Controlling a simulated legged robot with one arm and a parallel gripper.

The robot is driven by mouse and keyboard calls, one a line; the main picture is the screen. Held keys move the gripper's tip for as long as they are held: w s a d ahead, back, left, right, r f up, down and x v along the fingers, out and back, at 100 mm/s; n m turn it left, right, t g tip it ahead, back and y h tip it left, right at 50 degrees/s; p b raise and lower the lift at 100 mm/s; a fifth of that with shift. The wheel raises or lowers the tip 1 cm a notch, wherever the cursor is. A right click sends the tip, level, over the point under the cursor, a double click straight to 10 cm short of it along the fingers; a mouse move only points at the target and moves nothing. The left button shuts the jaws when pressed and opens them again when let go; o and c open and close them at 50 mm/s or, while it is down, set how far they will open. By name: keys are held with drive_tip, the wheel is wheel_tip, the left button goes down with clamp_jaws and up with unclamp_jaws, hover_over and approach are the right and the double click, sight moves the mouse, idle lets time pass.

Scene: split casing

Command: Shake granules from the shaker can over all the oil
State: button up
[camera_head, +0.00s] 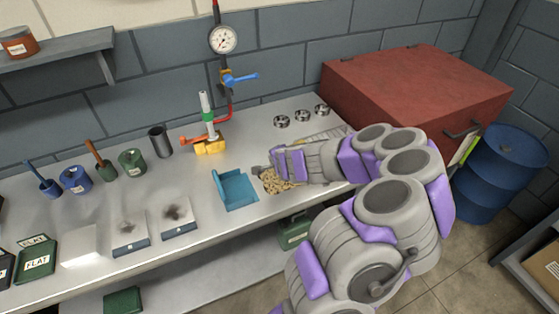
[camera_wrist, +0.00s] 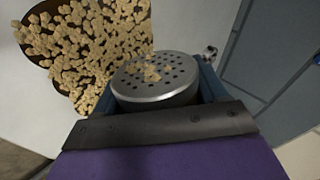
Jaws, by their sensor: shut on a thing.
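The shaker can (camera_wrist: 155,80) is between my gripper's jaws in the wrist view. Its round metal lid has many holes, and a few granules lie on it. My gripper (camera_head: 266,171) is shut on the can, low over the bench beside the granules. Tan granules (camera_wrist: 95,45) lie thickly over a dark brown oil patch (camera_wrist: 37,19) to the left of the can. Bare oil shows at the patch's upper left edge and in small gaps. In the head view the granules (camera_head: 276,183) show just below my gripper, and my arm hides part of that area.
A blue tray-like pan (camera_head: 236,190) stands left of the granules. A yellow-based fitting (camera_head: 209,145) and several metal rings (camera_head: 281,121) are behind. A large red box (camera_head: 418,85) is at the back right. Smudged plates (camera_head: 178,217) lie left, near the bench's front edge.

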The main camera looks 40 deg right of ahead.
drive_tip(key=shift+s+a, duration=0.1)
drive_tip(key=shift+s, duration=0.35)
drive_tip(key=shift+w+p, duration=0.35)
drive_tip(key=shift+w, duration=0.25)
wheel_tip(320, 180, up, 10)
drive_tip(key=p, duration=0.9)
drive_tip(key=shift+r, duration=0.1)
drive_tip(key=y+p, duration=0.1)
drive_tip(key=r+m+p, duration=0.1)
drive_tip(key=p, duration=0.1)
drive_tip(key=shift+d+t+y+p, duration=0.25)
drive_tip(key=shift+t+y+p, duration=0.05)
drive_tip(key=shift+y, duration=0.1)
drive_tip(key=y+p, duration=0.1)
drive_tip(key=m+y+p, duration=0.1)
drive_tip(key=p, duration=0.1)
drive_tip(key=shift+r, duration=0.4)
drive_tip(key=shift+a+m+t+y+p, duration=0.1)
drive_tip(key=shift+m+t+y+p, duration=0.5)
drive_tip(key=shift+p, duration=0.4)
